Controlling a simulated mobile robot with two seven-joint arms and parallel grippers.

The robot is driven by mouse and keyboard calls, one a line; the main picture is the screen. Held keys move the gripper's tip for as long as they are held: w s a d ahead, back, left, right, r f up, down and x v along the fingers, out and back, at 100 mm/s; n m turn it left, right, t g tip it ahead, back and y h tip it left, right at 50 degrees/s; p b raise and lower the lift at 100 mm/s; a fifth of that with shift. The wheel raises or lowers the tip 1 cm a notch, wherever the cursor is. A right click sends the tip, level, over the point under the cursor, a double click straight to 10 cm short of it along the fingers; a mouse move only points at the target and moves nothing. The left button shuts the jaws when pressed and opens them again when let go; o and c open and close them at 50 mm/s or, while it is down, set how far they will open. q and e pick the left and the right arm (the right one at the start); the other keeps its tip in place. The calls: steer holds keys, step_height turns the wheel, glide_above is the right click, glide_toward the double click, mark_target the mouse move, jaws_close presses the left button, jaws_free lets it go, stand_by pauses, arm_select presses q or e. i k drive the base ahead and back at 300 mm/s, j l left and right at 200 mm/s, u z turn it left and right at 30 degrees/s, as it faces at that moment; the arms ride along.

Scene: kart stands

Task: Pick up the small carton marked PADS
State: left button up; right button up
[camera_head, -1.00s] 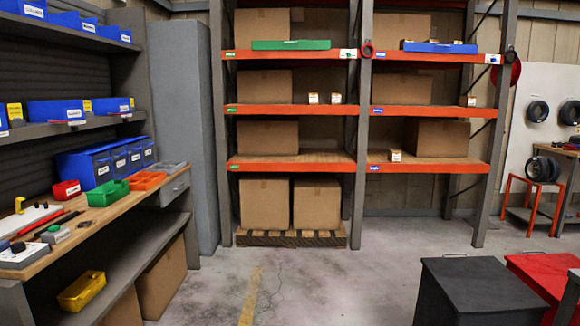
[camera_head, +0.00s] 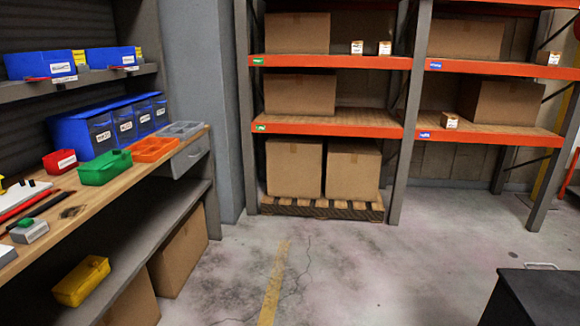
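Several small white-and-orange cartons stand on the orange-beamed rack. Two are side by side on the left bay's upper visible shelf, a left one (camera_head: 357,47) and a right one (camera_head: 384,48). One carton (camera_head: 547,57) is on the right bay's upper shelf. Another carton (camera_head: 450,121) is on the right bay's lower shelf, left of a large brown box (camera_head: 499,106). Their print is too small to read, so I cannot tell which is marked PADS. Neither of my grippers is in view.
A workbench (camera_head: 150,153) with blue, green, orange and red bins runs along the left. A dark cabinet (camera_head: 545,300) stands at the lower right. Large boxes sit on a pallet (camera_head: 320,208) under the left bay. The concrete floor (camera_head: 380,270) between is clear.

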mark_target(356, 47)
steer(key=i, duration=2.75)
steer(key=i+z, duration=0.25)
steer(key=z, duration=0.2)
steer(key=i+j+z, duration=0.1)
steer(key=z, duration=0.35)
steer(key=i+l+u, duration=0.2)
steer(key=i, duration=0.85)
steer(key=j, duration=0.1)
